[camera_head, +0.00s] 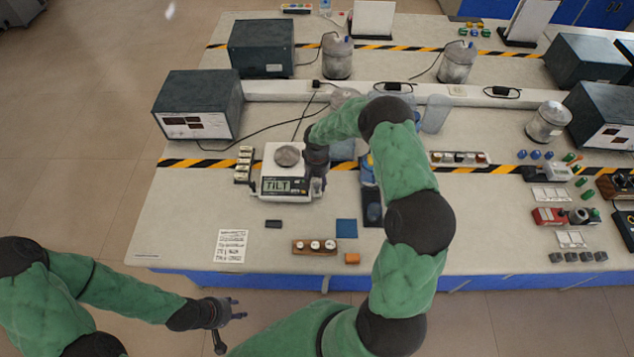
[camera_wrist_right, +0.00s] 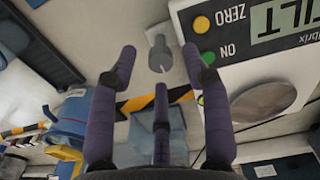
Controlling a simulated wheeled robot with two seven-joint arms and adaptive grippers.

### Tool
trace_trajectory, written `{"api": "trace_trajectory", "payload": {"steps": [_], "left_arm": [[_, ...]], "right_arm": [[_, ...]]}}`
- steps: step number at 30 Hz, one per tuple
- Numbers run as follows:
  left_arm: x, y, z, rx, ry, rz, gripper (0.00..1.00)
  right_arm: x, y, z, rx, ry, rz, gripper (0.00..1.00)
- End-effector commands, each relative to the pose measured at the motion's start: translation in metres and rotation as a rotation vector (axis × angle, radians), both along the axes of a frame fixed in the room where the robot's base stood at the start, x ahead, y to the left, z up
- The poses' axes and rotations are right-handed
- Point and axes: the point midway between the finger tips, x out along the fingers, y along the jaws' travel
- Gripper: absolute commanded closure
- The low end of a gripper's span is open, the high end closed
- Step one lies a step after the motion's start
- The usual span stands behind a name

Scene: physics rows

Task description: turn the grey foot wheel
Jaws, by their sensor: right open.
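The grey foot wheel (camera_wrist_right: 160,54) shows in the right wrist view as a small slotted disc beside the white balance (camera_wrist_right: 275,75). In the head view the balance (camera_head: 272,165) carries a round grey pan and its display reads TILT. My right gripper (camera_head: 317,182) is at the balance's right side and hides the wheel or most of it there. In the wrist view my right gripper (camera_wrist_right: 159,62) is open and empty, its purple fingers spread, with the wheel seen between the fingertips; contact cannot be told. My left gripper (camera_head: 238,309) is open and empty, off the table's front.
A small blue mat (camera_head: 346,228), a wooden block with several white knobs (camera_head: 314,246) and a printed sheet (camera_head: 231,246) lie in front of the balance. A dark box instrument (camera_head: 198,105) stands behind left. A blue-and-yellow object (camera_wrist_right: 68,125) is near my right gripper.

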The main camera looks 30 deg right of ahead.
Motion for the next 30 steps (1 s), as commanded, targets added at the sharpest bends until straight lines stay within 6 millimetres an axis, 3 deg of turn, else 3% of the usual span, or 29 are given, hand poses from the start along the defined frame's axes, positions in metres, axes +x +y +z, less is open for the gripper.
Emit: {"api": "trace_trajectory", "payload": {"steps": [6, 14, 19, 30], "left_arm": [[0.0001, 0.0, -0.0002, 0.0, 0.0, 0.0, 0.6], [0.0, -0.0001, -0.0002, 0.0, 0.0, 0.0, 0.6], [0.0001, 0.0, -0.0002, 0.0, 0.0, 0.0, 0.6], [0.0, 0.0001, -0.0022, 0.0, 0.0, 0.0, 0.6]], "right_arm": [[-0.0002, 0.0002, -0.0123, 0.001, 0.0, 0.0, 0.52], [-0.0002, 0.0002, -0.013, 0.001, 0.0, 0.0, 0.52], [-0.0003, 0.0002, -0.0128, 0.001, 0.0, 0.0, 1.0], [-0.0005, 0.0005, -0.0134, 0.0, 0.001, 0.027, 1.0]]}}
